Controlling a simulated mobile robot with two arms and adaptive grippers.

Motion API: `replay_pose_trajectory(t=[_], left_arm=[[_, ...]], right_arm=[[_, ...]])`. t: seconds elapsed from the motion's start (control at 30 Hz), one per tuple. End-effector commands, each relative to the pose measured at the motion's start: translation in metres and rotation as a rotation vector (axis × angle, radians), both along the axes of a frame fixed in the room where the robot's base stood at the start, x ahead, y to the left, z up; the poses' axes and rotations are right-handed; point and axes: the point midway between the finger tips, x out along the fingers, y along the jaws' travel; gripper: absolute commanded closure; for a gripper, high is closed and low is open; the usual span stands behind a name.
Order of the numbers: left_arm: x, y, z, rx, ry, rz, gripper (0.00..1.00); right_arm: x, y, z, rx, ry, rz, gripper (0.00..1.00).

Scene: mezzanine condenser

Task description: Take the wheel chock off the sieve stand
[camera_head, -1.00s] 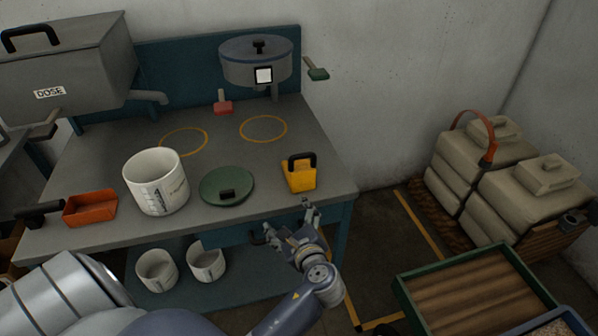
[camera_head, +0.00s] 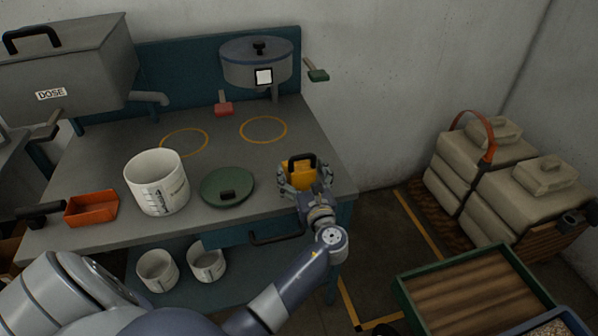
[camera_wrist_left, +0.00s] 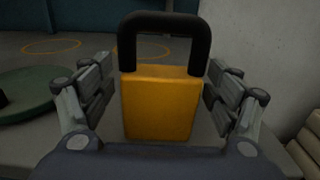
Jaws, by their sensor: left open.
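The wheel chock is a yellow block (camera_head: 299,172) with a black handle, standing near the front right of the grey sieve stand (camera_head: 225,222). In the left wrist view the chock (camera_wrist_left: 160,103) is upright in the middle, its black handle on top. My left gripper (camera_head: 306,182) is open at the chock's near side. In the left wrist view its fingers (camera_wrist_left: 160,92) are to the left and right of the chock, with a gap on each side. My right gripper does not show.
A green lid (camera_head: 227,188), a white measuring bucket (camera_head: 157,183) and an orange tray (camera_head: 91,207) stand left of the chock. A sieve drum (camera_head: 257,66) is at the back. The stand's right edge is close to the chock.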

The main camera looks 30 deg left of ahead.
Motion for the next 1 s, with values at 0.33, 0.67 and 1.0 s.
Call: replay_pose_trajectory(t=[0.33,0.67,1.0], left_arm=[[0.021,0.024,0.001,0.0,0.0,0.0,0.18],[0.021,0.023,0.001,0.0,0.0,0.0,0.59],[0.021,0.023,0.003,0.001,-0.002,0.0,0.77]], right_arm=[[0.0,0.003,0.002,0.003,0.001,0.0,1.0],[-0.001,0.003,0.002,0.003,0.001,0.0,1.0],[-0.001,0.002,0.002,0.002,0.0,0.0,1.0]])
